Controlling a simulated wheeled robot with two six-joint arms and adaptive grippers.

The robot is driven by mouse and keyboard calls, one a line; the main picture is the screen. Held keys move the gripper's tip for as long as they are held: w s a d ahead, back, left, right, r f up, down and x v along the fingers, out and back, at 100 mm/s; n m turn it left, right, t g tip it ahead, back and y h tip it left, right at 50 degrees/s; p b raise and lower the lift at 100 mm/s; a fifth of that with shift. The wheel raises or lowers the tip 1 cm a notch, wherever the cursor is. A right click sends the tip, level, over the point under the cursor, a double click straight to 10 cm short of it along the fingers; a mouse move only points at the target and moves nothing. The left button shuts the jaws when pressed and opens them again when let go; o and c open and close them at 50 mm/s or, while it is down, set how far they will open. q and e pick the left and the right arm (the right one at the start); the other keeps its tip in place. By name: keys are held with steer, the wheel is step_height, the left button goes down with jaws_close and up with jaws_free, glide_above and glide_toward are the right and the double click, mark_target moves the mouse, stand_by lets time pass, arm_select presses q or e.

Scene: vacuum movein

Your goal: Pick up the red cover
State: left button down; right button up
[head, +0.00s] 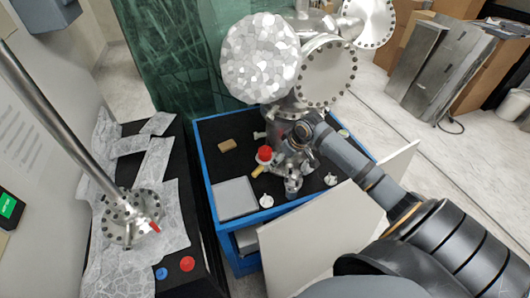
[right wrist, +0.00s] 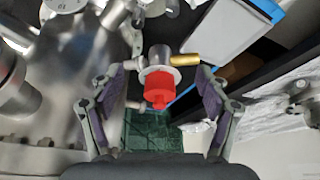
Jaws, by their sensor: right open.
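The red cover (head: 264,153) sits on a small metal fitting in the blue-edged cart, beside the large metal chamber. In the right wrist view the red cover (right wrist: 158,88) is on the end of the fitting, with a brass-coloured piece (right wrist: 185,60) next to it. My right gripper (right wrist: 160,78) is open, with one finger on each side of the cover in that view and no clear contact. In the head view my right gripper (head: 291,142) is near the cover, just right of it, partly lost among metal parts. My left gripper is not in view.
The blue-edged cart (head: 203,160) holds a grey box (head: 235,198), a tan block (head: 227,146) and small metal fittings. The metal chamber (head: 262,58) crowds its far side. A dark bench (head: 205,285) with a flanged rod (head: 60,105) and red and blue caps stands left.

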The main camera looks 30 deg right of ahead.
mark_target(267, 151)
steer(key=w, duration=0.2)
steer(key=w+a+p, duration=0.1)
steer(key=w, duration=0.2)
steer(key=w+p, duration=0.1)
steer(key=w, duration=0.1)
steer(key=shift+w+a, duration=0.25)
steer(key=shift+w, duration=0.15)
steer(key=x, duration=0.2)
steer(key=shift+f, duration=0.5)
steer(key=c, duration=1)
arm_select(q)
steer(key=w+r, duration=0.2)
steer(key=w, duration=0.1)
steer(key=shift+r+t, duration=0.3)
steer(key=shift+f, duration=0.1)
arm_select(e)
steer(key=shift+d, duration=0.1)
